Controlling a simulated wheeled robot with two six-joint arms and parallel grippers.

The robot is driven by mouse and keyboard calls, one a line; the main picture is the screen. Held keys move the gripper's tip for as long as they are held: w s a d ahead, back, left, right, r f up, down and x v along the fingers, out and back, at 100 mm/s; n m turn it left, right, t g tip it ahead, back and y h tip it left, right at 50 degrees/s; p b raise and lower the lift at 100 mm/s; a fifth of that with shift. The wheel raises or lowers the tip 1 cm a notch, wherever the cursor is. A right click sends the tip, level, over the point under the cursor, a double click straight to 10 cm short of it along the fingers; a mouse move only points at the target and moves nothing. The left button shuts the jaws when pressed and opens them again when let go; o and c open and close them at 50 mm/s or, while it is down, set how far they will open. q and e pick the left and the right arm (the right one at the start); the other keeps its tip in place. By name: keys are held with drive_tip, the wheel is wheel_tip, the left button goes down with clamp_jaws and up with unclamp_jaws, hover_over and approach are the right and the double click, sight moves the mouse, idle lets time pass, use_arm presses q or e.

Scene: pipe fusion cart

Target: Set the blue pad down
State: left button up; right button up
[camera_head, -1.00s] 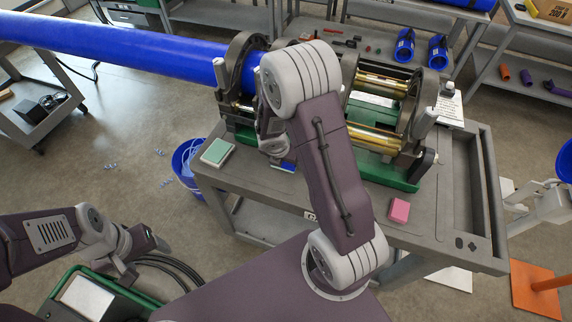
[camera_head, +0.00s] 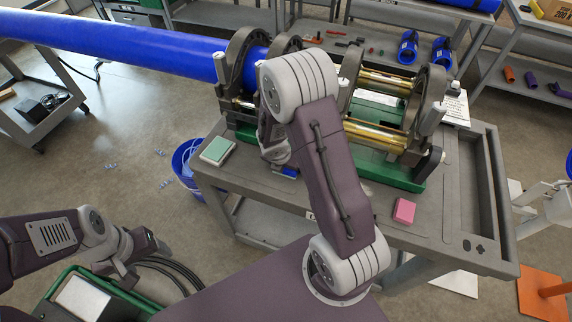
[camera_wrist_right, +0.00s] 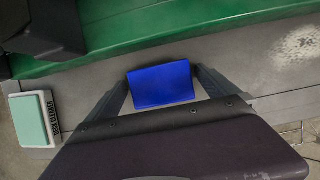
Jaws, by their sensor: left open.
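The blue pad (camera_wrist_right: 161,85) sits between the two fingers of my right gripper (camera_wrist_right: 162,78), which look shut on its sides. Grey cart top shows around it, and I cannot tell whether it touches that surface. In the head view a small part of the blue pad (camera_head: 289,171) shows below my right wrist, near the front edge of the cart top. My right arm hides the right fingers there. My left gripper (camera_head: 152,244) is open and empty at the lower left, away from the cart.
The grey cart (camera_head: 455,205) carries the green-based fusion machine (camera_head: 395,178) just behind the pad. A green-topped pad (camera_head: 217,150) lies to the left, and it shows in the wrist view (camera_wrist_right: 34,120). A pink block (camera_head: 404,211) lies to the right. A blue bucket (camera_head: 186,160) stands left of the cart.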

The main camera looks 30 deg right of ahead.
drive_tip(key=p+v, duration=0.7)
drive_tip(key=v, duration=0.6)
drive_tip(key=s+a+r+m+y, duration=0.1)
drive_tip(key=s+m, duration=0.2)
drive_tip(key=m, duration=0.5)
drive_tip(key=s+a+r+m+g+y, duration=0.1)
drive_tip(key=s+m, duration=0.3)
drive_tip(key=m, duration=0.5)
drive_tip(key=s+a+r+m+y, duration=0.1)
drive_tip(key=s+a+m, duration=0.2)
drive_tip(key=m, duration=0.6)
drive_tip(key=shift+s+r+g+y, duration=0.25)
drive_tip(key=shift+r+g+y, duration=0.05)
drive_tip(key=shift+r+g, duration=0.1)
drive_tip(key=shift+d, duration=0.1)
